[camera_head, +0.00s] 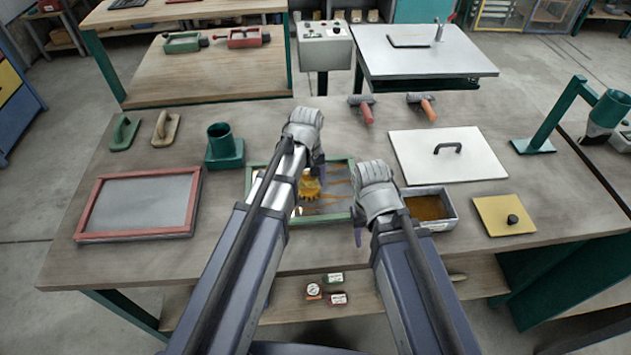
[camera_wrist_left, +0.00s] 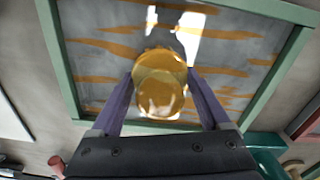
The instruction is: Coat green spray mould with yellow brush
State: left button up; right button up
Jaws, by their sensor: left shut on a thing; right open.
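The green-framed spray mould (camera_head: 335,215) lies flat on the workbench, partly hidden by my arms. Its grey surface carries several uneven orange-yellow streaks, with bare grey between them; the mould (camera_wrist_left: 245,28) fills much of the left wrist view. My left gripper (camera_head: 318,172) is shut on the yellow brush (camera_head: 309,188), over the mould's middle. In the left wrist view the round brush (camera_wrist_left: 160,85) sits between the purple fingers; whether it touches the surface I cannot tell. My right gripper (camera_head: 358,234) is open and empty by the mould's right edge.
A tray of orange-brown liquid (camera_head: 428,207) stands right of my right gripper, near a yellow lid (camera_head: 503,215). A red-framed mould (camera_head: 138,204) lies left, with a green cup stand (camera_head: 224,147) behind. A white handled plate (camera_head: 447,156) and two rollers lie at the back.

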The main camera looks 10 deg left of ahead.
pick_arm(q)
jog(key=shift+a, duration=0.2)
jog(key=shift+s+a+f, duration=0.1)
jog(key=shift+s+a, duration=0.15)
jog(key=shift+a, duration=0.5)
jog(key=shift+s+a, duration=0.2)
jog(key=shift+a, duration=0.5)
jog(key=shift+s+a, duration=0.2)
jog(key=shift+a, duration=0.6)
jog(key=shift+s+a, duration=0.2)
jog(key=shift+a, duration=0.55)
jog(key=shift+a, duration=0.15)
jog(key=shift+s+a, duration=0.2)
jog(key=shift+a, duration=0.5)
jog(key=shift+s+a, duration=0.2)
jog(key=shift+a, duration=0.5)
jog(key=shift+w+a, duration=0.2)
jog(key=shift+w, duration=0.55)
jog(key=shift+w+a, duration=0.15)
jog(key=shift+w, duration=0.55)
